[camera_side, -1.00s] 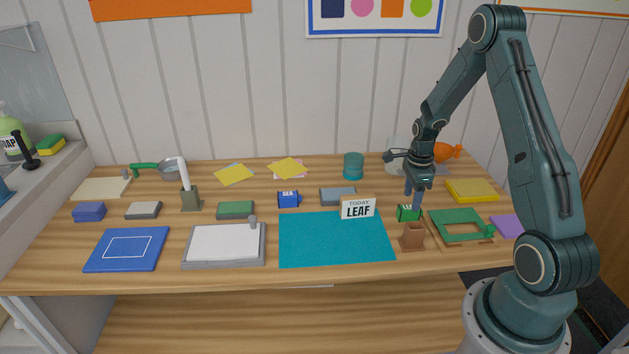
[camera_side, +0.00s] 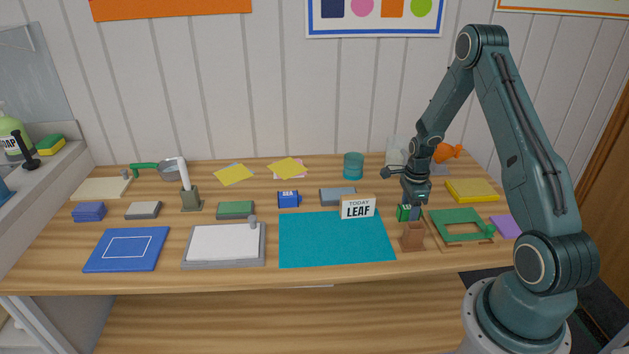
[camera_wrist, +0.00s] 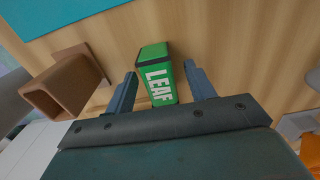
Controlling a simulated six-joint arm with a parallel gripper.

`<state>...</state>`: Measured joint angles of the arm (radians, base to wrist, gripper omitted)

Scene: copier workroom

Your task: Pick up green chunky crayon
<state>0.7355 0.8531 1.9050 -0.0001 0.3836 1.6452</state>
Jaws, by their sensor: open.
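The green chunky crayon (camera_wrist: 155,75) is a short green block with a dark band and the white word LEAF. In the wrist view it lies between the two open fingers of my gripper (camera_wrist: 161,92), with a gap visible on each side. In the side view the crayon (camera_side: 404,213) sits on the table right of the teal mat, and my gripper (camera_side: 411,210) is down over it, hiding part of it. A small sign (camera_side: 357,207) reading TODAY LEAF stands at the mat's upper right corner.
A brown open holder (camera_side: 412,237) stands close in front of the crayon; it also shows in the wrist view (camera_wrist: 66,82). A green frame (camera_side: 460,226) lies to the right. The teal mat (camera_side: 325,245) is mostly bare. A blue block (camera_side: 289,199) lies behind it.

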